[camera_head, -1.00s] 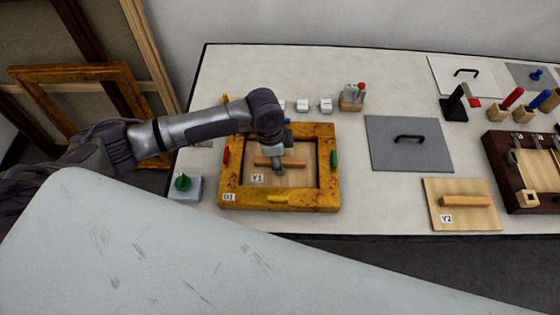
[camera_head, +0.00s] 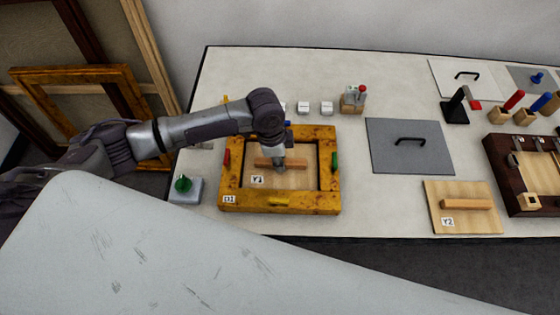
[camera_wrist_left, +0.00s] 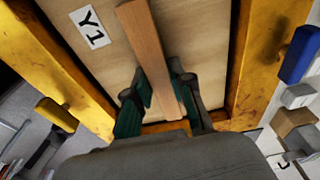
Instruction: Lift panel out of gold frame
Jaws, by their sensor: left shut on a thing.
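The gold frame (camera_head: 313,201) lies flat on the table near its front left. The thin wooden panel labelled Y1 (camera_head: 298,179) sits inside its opening, with a wooden bar handle (camera_head: 262,162) across it. My left gripper (camera_head: 278,166) comes down from above and is shut on the bar handle. In the left wrist view the green-padded fingers (camera_wrist_left: 160,98) lie on either side of the handle (camera_wrist_left: 148,45), and the panel (camera_wrist_left: 190,30) lies behind. I cannot tell any lift of the panel. My right gripper is not in view.
A grey plate (camera_head: 387,159), panel Y2 (camera_head: 440,196) and a dark frame (camera_head: 512,190) lie to the right. A green-knobbed box (camera_head: 187,193) stands left.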

